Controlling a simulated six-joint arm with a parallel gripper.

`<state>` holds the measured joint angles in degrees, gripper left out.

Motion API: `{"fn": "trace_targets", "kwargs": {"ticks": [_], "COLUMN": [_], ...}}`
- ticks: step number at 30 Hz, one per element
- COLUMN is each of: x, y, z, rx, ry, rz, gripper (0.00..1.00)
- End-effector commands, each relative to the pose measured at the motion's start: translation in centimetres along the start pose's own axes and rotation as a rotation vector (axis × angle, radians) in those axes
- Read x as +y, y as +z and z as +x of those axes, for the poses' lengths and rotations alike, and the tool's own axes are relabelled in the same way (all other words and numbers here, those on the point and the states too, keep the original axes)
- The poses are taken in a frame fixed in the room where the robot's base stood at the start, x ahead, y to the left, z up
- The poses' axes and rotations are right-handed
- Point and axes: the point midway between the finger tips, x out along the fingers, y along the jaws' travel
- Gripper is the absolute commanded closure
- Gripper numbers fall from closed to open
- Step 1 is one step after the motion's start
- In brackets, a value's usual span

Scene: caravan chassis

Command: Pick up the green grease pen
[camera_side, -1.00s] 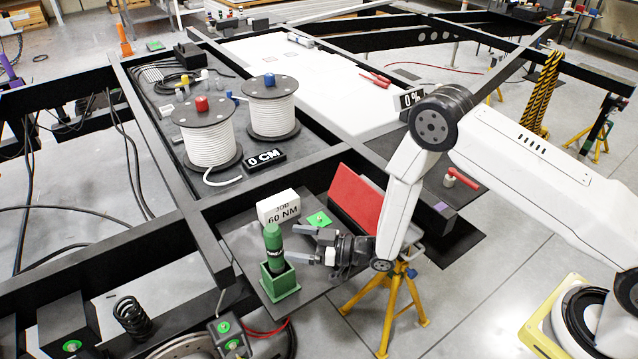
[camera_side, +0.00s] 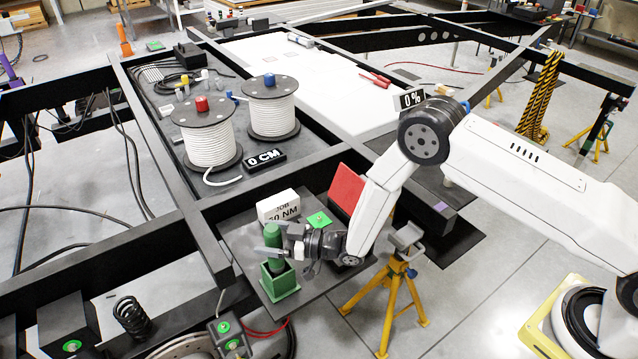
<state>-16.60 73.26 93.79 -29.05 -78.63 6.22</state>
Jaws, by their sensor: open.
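The green grease pen (camera_side: 273,237) stands upright in a square green holder (camera_side: 280,284) on a dark plate. My gripper (camera_side: 270,243) comes in from the right at the height of the pen's upper part. Its jaws are open, with light-coloured fingers reaching to the pen; one finger crosses in front of it and hides part of it. I cannot tell whether the fingers touch the pen.
A white block marked 60 NM (camera_side: 278,206) and a green pad (camera_side: 319,220) lie close behind my gripper. A red panel (camera_side: 347,189) stands behind my wrist. Black chassis beams (camera_side: 180,240) run to the left. Two cable spools (camera_side: 209,145) stand further back.

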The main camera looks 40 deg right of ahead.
Motion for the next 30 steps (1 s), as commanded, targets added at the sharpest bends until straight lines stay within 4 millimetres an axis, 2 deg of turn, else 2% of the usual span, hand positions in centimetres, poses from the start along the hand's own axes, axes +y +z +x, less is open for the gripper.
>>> {"fn": "trace_targets", "kwargs": {"ticks": [6,21,23,30], "x": [-0.02,-0.01,-0.01,-0.01], "y": [0.04,0.01,0.01,0.00], "z": [1.20,1.22,1.22,1.22], "rx": [-0.001,0.000,0.000,0.000], "ry": [0.000,0.000,0.000,0.000], "rz": [0.001,0.001,0.001,0.001], "gripper": [0.05,0.05,0.24,1.00]}}
